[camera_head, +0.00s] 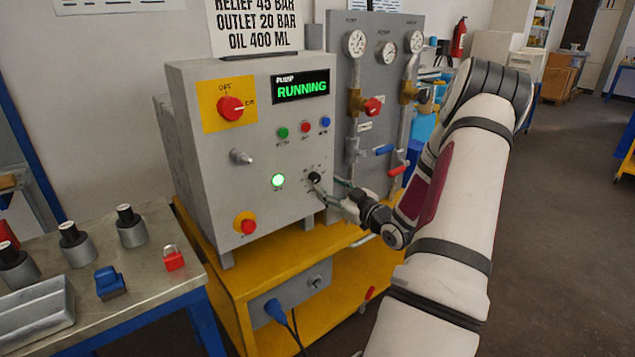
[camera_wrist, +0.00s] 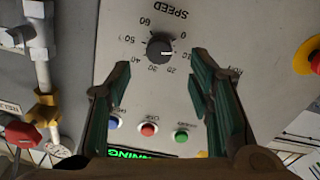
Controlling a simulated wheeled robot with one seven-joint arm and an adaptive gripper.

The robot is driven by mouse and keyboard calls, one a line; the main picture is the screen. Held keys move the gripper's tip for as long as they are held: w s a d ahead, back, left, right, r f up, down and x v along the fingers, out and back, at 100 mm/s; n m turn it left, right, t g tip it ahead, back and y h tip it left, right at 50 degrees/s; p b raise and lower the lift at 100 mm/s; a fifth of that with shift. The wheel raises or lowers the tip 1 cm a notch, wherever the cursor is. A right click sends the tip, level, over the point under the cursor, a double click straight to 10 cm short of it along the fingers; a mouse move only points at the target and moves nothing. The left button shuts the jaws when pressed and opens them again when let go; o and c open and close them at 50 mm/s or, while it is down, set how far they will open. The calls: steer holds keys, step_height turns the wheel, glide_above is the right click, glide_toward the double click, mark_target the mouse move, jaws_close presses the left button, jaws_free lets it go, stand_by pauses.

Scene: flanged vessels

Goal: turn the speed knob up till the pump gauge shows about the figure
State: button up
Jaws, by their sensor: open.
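The black speed knob (camera_head: 314,178) sits on the front of the grey control box (camera_head: 215,175), low on its right side. In the wrist view the knob (camera_wrist: 160,46) shows under an upside-down SPEED label, its white mark pointing right, toward the low end of the scale. My gripper (camera_wrist: 161,66) is open, with one green-padded finger on each side below the knob; I see no contact. In the head view my gripper (camera_head: 337,196) is right beside the knob. Three round gauges, left (camera_head: 355,43), middle (camera_head: 388,53) and right (camera_head: 415,41), are too small to read.
The display (camera_head: 301,86) reads RUNNING and a green lamp (camera_head: 278,181) is lit. A sign (camera_head: 254,27) reads RELIEF 45 BAR, OUTLET 20 BAR, OIL 400 ML. A red emergency button (camera_head: 246,224), small buttons (camera_wrist: 148,129) and valve handles (camera_head: 384,150) are nearby.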

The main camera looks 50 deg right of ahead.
mark_target(317, 179)
steer(key=x, duration=0.6)
steer(key=shift+d, duration=0.1)
jaws_close()
